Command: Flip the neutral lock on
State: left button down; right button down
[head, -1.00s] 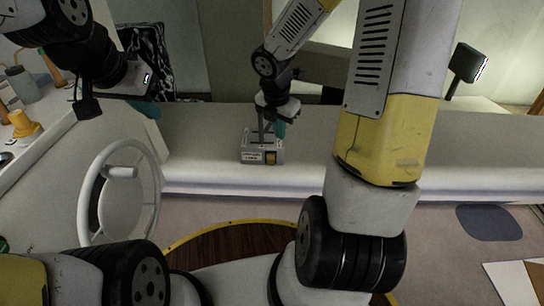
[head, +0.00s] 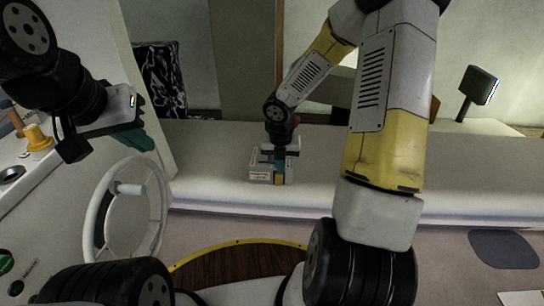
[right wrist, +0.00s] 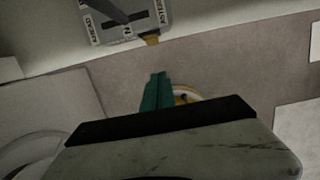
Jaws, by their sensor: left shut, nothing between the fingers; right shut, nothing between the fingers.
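The grey control box (head: 260,176) sits on the pale bench, with its right part behind my right gripper in the head view. In the right wrist view the box (right wrist: 127,31) shows at the top, with a dark lever and AHEAD, N and ASTERN markings. A small orange tab (right wrist: 152,40) sticks out from its near edge; I take this for the neutral lock. My right gripper (right wrist: 157,78) has teal fingers, shut and empty, pictured just below the tab; contact cannot be told. My left gripper (head: 142,141) is shut and empty above the steering wheel.
A white steering wheel (head: 126,212) stands at the left, below my left gripper. A console with a yellow knob (head: 38,138) is at the far left. A dark lamp-like item (head: 478,86) stands at the back right. The bench right of the box is clear.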

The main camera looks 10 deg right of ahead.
aim_at(281, 179)
jog(key=shift+w+d+f, duration=0.25)
jog(key=shift+w+f, duration=0.55)
jog(key=shift+f, duration=0.9)
jog(key=shift+w+d+f, duration=0.2)
jog(key=shift+w+f, duration=0.6)
jog(key=shift+f, duration=0.9)
jog(key=shift+w+d+f, duration=0.25)
jog(key=shift+w+f, duration=0.55)
jog(key=shift+f, duration=0.9)
